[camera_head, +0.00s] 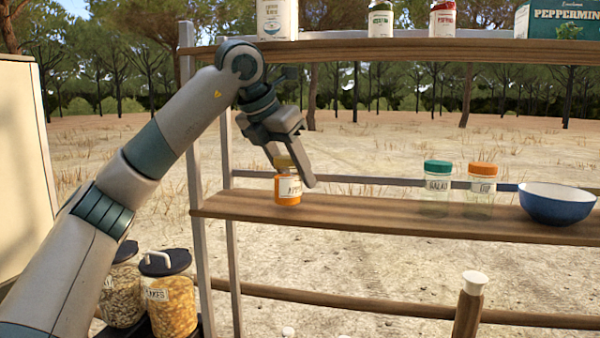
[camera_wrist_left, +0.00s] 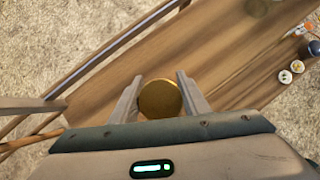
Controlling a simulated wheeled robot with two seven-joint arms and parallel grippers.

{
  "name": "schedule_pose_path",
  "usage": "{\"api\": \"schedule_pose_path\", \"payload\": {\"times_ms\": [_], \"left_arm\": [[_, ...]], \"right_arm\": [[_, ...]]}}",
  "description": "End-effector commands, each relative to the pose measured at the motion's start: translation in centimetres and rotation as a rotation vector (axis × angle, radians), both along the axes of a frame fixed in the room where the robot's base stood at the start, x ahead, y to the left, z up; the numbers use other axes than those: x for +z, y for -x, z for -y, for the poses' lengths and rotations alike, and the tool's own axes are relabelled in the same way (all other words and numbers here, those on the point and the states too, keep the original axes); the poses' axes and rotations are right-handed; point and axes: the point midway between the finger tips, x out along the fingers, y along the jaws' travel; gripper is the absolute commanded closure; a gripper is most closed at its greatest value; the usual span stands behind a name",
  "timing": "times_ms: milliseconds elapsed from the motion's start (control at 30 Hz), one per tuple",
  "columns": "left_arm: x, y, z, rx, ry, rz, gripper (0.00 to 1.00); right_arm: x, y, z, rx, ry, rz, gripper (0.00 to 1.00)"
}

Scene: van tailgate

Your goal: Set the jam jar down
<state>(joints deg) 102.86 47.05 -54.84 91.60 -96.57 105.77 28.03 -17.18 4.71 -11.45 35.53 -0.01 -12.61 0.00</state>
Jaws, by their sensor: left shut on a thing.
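The jam jar (camera_head: 288,190) is small and orange, with a pale label and a gold lid. It stands upright at the left end of the middle wooden shelf (camera_head: 390,218). Its base looks level with the board, but I cannot tell whether it touches. My left gripper (camera_head: 292,172) reaches down from above and is shut on the jar, one finger on each side. In the left wrist view the round gold lid (camera_wrist_left: 160,98) sits between the two fingers (camera_wrist_left: 160,92), with the shelf board beneath. My right gripper is not in view.
Left of the middle shelf is a metal post (camera_head: 197,180). Farther right stand a green-lidded jar (camera_head: 437,182), an orange-lidded jar (camera_head: 482,183) and a blue bowl (camera_head: 556,206). The board between is clear. An upper shelf (camera_head: 400,51) holds jars and a peppermint box (camera_head: 570,20).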

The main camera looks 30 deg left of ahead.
Motion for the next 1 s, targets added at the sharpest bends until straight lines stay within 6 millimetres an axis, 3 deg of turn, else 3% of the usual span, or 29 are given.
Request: {"api": "schedule_pose_path", "payload": {"times_ms": [100, 233, 733, 767, 800, 1000], "left_arm": [[0.4, -1.7, 0.5, -0.001, 0.0, -0.002, 0.89], [-0.9, -1.7, 0.4, 0.001, -0.001, -0.001, 0.89], [-1.9, -1.7, 0.4, 0.001, -0.001, 0.001, 0.89], [-1.8, -1.7, 0.4, 0.001, -0.001, 0.0, 0.51], [-1.8, -1.7, 0.4, 0.001, -0.001, -0.001, 0.41], [-1.8, -1.7, 0.4, 0.001, -0.001, -0.001, 0.39]], "right_arm": [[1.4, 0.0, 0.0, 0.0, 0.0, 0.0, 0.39], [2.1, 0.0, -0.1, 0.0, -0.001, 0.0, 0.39], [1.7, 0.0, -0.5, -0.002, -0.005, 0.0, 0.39], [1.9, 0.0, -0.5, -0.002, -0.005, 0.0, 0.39], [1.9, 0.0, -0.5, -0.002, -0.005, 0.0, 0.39], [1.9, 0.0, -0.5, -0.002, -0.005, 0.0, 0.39]]}}
